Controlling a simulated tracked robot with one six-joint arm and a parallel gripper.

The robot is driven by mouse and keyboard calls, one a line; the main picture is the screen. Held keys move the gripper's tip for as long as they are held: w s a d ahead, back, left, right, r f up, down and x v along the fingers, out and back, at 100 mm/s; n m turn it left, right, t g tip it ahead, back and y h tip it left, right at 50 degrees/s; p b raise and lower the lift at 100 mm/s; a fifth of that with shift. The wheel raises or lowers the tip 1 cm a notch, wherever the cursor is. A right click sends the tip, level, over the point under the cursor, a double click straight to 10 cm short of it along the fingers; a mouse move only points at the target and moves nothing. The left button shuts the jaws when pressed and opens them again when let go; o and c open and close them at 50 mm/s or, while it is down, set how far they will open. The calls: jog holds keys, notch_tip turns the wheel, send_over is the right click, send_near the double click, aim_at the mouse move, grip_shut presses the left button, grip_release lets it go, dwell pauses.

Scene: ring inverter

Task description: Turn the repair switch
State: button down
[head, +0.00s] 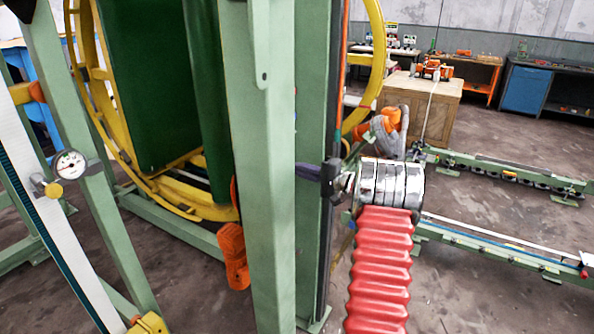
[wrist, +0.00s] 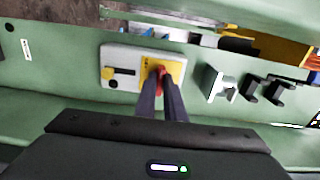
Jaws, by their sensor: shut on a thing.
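In the wrist view, the repair switch is a small red knob (wrist: 160,70) on a yellow plate (wrist: 176,66). The plate forms the right part of a light switch box on a green beam. The two dark fingers of my gripper (wrist: 161,82) are closed around the knob and hide most of it. How far the knob is turned cannot be made out. In the head view my gripper (head: 328,173) reaches the green post from the right; the switch is hidden there.
A black handle (wrist: 122,72) sits on the switch box's left part. Pale and black brackets (wrist: 220,85) stick out to the right of it. In the head view, a green post (head: 272,180) stands left of my arm, with a yellow ring (head: 88,75) behind. Green rails (head: 500,255) lie at right.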

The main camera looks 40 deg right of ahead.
jog(key=c, duration=2)
grip_release()
jog(key=shift+a+f, duration=0.15)
jog(key=shift+f, duration=0.1)
jog(key=shift+o, duration=0.8)
jog(key=shift+r, duration=0.1)
jog(key=v, duration=1.4)
jog(key=shift+w, duration=0.1)
